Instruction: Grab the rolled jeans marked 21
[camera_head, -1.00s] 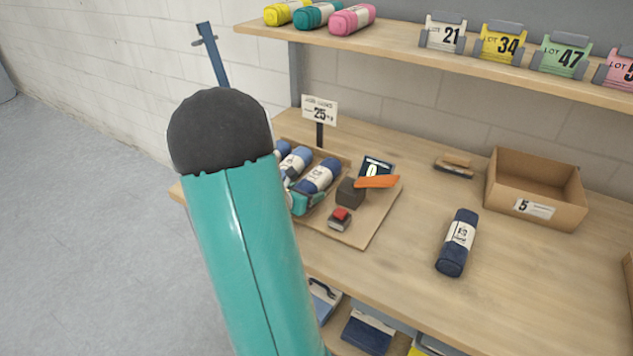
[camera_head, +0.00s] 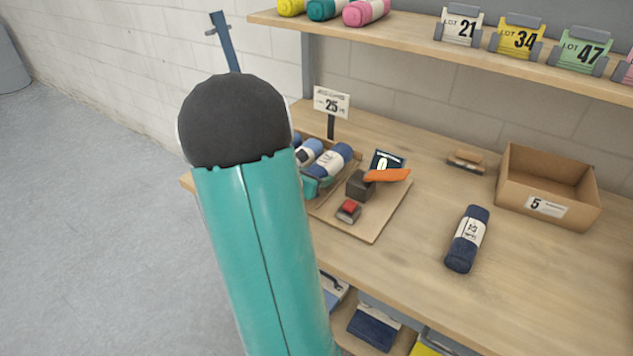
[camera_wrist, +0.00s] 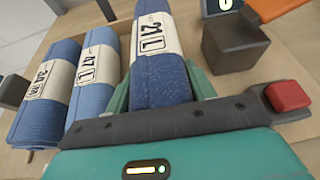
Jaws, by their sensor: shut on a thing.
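The rolled jeans marked 21 (camera_wrist: 155,60) are a blue roll with a cream paper band, the rightmost of three rolls in the wrist view. My gripper (camera_wrist: 160,88) is shut on them, with a teal finger along each side of the roll. In the head view the same roll (camera_head: 333,158) shows beyond my arm, with a teal finger (camera_head: 310,187) at its near end. My arm hides most of the gripper there. Whether the roll still touches the surface below it cannot be told.
Rolls marked 47 (camera_wrist: 94,75) and 34 (camera_wrist: 45,95) lie close on the left. A dark block (camera_head: 360,185) and a red-topped block (camera_head: 349,210) stand to the right. A dark navy roll (camera_head: 467,240) and a cardboard box marked 5 (camera_head: 515,195) are farther right, with bare table between.

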